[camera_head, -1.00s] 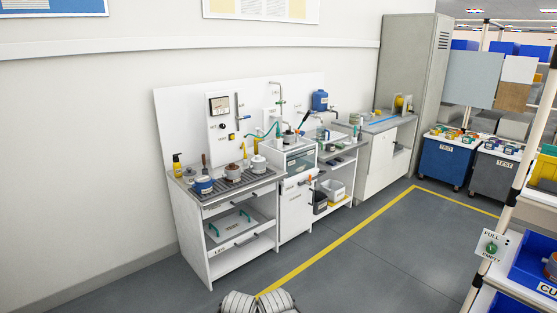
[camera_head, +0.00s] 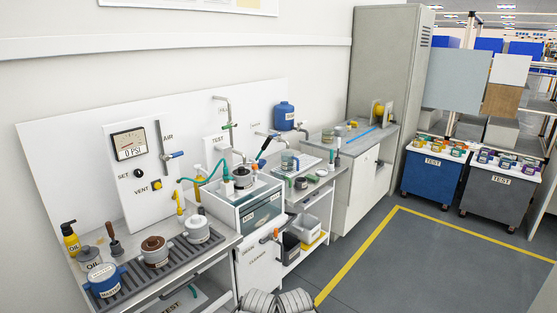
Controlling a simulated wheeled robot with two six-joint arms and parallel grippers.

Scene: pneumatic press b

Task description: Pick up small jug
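I cannot pick out the small jug for sure. Several small vessels stand on the bench at the left. A blue pot (camera_head: 104,282) with a light lid sits on the dark slatted rack (camera_head: 180,258) at its near end. A brown pot (camera_head: 155,252) and a pale grey pot (camera_head: 197,229) stand further along it. A grey lidded container (camera_head: 89,258) is behind the blue pot. A small clear vessel (camera_head: 289,160) stands further right on the bench. Neither of my grippers is visible; only ribbed grey parts, seemingly mine, show at the bottom edge.
A yellow oil bottle (camera_head: 70,238) stands at the bench's back left. A gauge panel (camera_head: 142,165) rises behind the rack. A white washing unit (camera_head: 258,215) is in the middle. Blue (camera_head: 432,175) and grey (camera_head: 498,190) test carts stand at right. The floor at right is clear.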

